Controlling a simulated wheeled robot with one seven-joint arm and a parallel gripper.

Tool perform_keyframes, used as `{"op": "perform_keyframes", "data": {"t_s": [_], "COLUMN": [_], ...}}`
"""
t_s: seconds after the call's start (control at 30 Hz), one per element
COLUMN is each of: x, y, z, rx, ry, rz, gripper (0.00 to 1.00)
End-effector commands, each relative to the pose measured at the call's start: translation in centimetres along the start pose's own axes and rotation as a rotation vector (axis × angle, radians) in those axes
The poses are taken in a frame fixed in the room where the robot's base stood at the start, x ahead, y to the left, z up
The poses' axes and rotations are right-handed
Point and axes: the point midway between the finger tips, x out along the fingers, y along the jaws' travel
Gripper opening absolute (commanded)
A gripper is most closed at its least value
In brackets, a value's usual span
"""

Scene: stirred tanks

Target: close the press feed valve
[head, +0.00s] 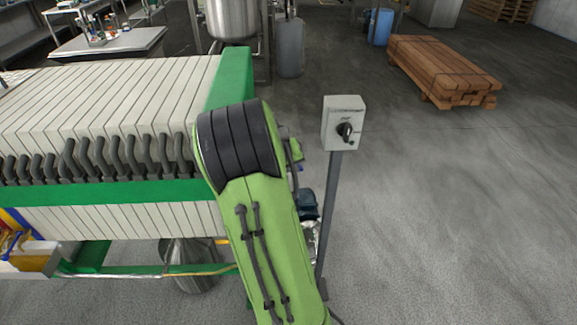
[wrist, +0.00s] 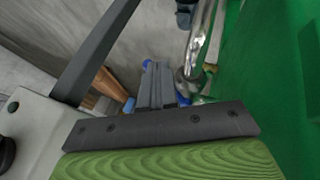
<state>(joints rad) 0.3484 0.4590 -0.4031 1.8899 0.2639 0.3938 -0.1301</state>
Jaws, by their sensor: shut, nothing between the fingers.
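My gripper (wrist: 156,72) shows in the wrist view as grey fingers held together, with nothing seen between them. In the head view my green arm hides it. The press feed valve cannot be made out for certain. In the wrist view a shiny metal pipe (wrist: 198,50) stands right of the fingers, and small blue parts show close to them; I cannot tell whether they touch. The filter press (head: 110,95), with pale plates and a green frame, stands at left in the head view. A dark blue part (head: 307,204) shows just right of my arm.
A grey switch box (head: 343,112) with a black knob stands on a post close right of my arm. Stacked timber (head: 440,70) lies at the back right. The floor at right is clear. A steel tank (head: 232,18) stands behind the press.

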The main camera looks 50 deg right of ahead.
Motion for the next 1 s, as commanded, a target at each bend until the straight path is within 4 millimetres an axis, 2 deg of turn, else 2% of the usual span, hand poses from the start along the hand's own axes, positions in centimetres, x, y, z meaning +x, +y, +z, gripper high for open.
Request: {"op": "perform_keyframes", "data": {"t_s": [0.5, 1.0], "x": [1.5, 1.7], "y": [2.7, 3.0], "z": [-0.4, -0.5], "rx": [0.002, 0.001], "ry": [-0.003, -0.003], "rz": [0.003, 0.002], "gripper": [0.00, 0.00]}}
